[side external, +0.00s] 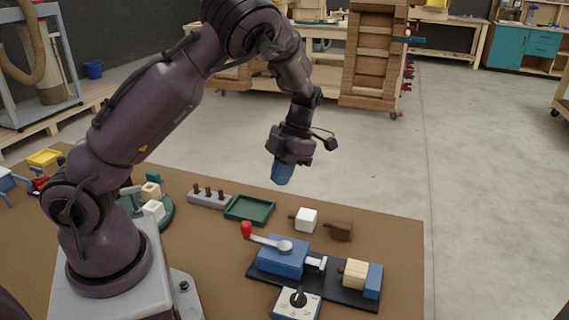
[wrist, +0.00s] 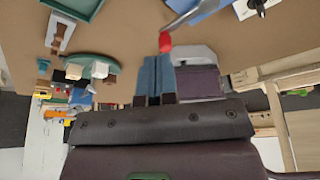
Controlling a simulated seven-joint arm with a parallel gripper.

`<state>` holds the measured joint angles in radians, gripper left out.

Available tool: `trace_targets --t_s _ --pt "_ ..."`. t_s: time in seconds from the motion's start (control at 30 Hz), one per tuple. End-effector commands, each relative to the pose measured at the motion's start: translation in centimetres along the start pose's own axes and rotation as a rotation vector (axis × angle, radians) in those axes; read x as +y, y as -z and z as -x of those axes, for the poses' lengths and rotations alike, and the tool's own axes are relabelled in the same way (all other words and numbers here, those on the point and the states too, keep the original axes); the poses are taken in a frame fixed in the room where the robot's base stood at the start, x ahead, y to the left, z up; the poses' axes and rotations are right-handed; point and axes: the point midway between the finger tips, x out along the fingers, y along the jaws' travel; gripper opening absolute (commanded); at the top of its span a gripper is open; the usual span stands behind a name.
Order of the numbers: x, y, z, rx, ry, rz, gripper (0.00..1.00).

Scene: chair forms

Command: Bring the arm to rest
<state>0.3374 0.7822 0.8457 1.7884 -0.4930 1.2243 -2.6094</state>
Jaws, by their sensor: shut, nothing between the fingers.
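My gripper (side external: 283,174) is in the air above the brown table (side external: 390,225), pointing down, with its blue fingers together and nothing between them. In the wrist view the two blue fingers (wrist: 155,78) lie side by side. Below it in the side view are a green tray (side external: 250,208), a white block (side external: 306,219) and a dark brown block (side external: 339,230). My gripper touches none of these.
A blue vise with a red-knobbed crank (side external: 247,229) stands on a black base beside a pale wooden block (side external: 356,272). A white box with a black knob (side external: 297,302) is in front. A grey pegged rack (side external: 209,199) and a green round stand (side external: 160,214) are further left.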

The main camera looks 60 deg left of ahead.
Motion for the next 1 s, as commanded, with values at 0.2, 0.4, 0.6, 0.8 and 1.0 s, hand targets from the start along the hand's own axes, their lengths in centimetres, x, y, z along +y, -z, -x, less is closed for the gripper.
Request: trace_targets --t_s 0.2,0.4,0.6,0.8,1.0 --pt "-0.1 -0.1 2.3 -0.002 0.000 -0.005 0.00" --pt "0.2 -0.2 2.6 -0.009 -0.017 -0.220 0.00" --pt "0.0 1.4 1.0 0.019 -0.033 -0.808 0.00" --pt "-2.2 4.3 1.8 -0.061 -0.026 -1.514 0.00" --pt "-5.1 8.6 4.2 -0.202 -0.171 -2.262 0.00"
